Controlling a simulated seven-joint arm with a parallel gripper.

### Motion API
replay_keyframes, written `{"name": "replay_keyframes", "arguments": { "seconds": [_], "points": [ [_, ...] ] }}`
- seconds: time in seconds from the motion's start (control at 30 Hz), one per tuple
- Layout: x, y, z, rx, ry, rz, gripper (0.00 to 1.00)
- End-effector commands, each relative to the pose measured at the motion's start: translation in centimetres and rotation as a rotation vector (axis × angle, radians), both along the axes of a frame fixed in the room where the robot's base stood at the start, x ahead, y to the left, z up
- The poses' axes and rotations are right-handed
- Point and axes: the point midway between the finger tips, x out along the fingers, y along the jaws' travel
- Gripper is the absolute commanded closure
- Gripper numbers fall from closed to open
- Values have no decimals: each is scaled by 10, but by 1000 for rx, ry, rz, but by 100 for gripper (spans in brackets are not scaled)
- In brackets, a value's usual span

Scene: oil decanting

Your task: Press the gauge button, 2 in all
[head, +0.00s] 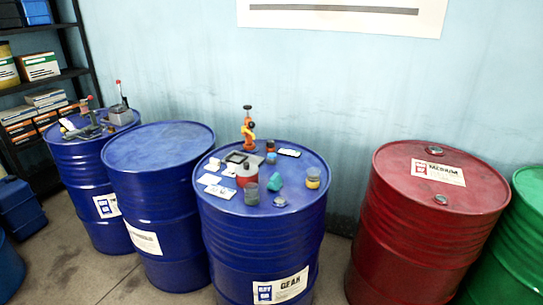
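I cannot make out a gauge or its button for certain at this size. On the blue drum in the middle (225,222) stands an upright orange device with a black top (248,128). On the far-left blue drum (75,165) are a grey device (119,114) with a red-tipped stem and a low tool (85,128). My gripper is not in view.
A bare-topped blue drum (160,145) stands between these two. To the right are a red drum (415,235) and a green drum (522,235). A dark shelf with boxes (40,66) stands at the left. White cards (220,191) lie on the middle drum.

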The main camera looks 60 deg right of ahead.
Motion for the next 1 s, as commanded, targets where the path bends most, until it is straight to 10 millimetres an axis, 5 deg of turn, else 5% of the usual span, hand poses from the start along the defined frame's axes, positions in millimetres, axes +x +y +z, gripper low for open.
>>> {"name": "replay_keyframes", "arguments": {
  "seconds": [0.5, 1.0],
  "points": [
    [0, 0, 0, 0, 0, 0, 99],
    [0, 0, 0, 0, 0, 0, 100]
  ]
}}
